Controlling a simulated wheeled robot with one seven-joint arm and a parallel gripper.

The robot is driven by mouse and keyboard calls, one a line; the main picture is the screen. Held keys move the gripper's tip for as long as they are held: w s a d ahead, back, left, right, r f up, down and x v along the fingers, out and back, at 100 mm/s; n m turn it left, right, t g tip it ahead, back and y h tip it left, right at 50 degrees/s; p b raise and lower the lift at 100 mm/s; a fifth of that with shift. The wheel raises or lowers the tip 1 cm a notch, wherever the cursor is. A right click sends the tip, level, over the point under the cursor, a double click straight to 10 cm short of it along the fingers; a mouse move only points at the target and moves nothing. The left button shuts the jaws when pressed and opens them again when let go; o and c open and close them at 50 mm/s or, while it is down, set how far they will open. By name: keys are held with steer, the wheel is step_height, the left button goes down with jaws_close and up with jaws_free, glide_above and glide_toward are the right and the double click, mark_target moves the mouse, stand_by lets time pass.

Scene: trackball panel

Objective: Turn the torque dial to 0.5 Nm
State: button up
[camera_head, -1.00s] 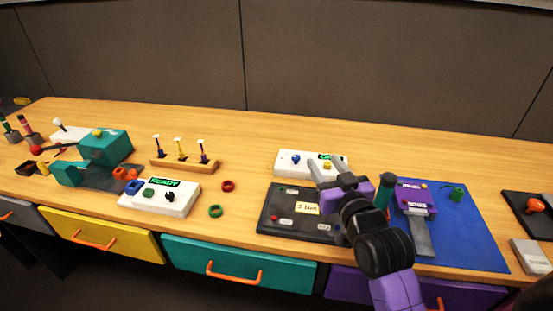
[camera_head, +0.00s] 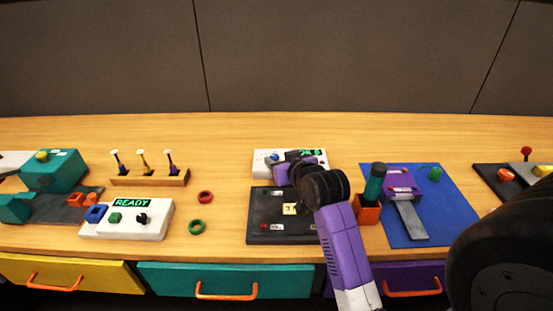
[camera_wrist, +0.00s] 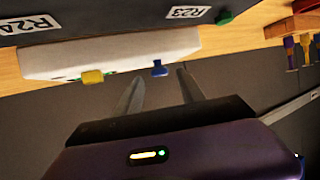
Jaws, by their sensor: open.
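A white box (camera_head: 262,155) with a lit green display (camera_head: 311,154) stands at the back of the bench, partly behind my arm. A blue knob (camera_head: 275,157) shows on its left part. The wrist view shows the white box (camera_wrist: 110,55) upside down with the blue knob (camera_wrist: 159,68) and a yellow knob (camera_wrist: 92,77). My gripper (camera_wrist: 159,79) is open, with the blue knob in line between its fingertips. I cannot tell whether the fingers touch it. No torque label is readable, and the display text is partly hidden.
A dark panel (camera_head: 262,203) with labels lies in front of the box, under my arm. A second white box (camera_head: 126,224) reads READY. An orange holder (camera_head: 367,209) stands to the right, beside a blue mat (camera_head: 446,212). Red (camera_head: 205,196) and green rings (camera_head: 197,227) lie left.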

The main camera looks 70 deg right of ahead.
steer(key=shift+x, duration=1.05)
jaws_close()
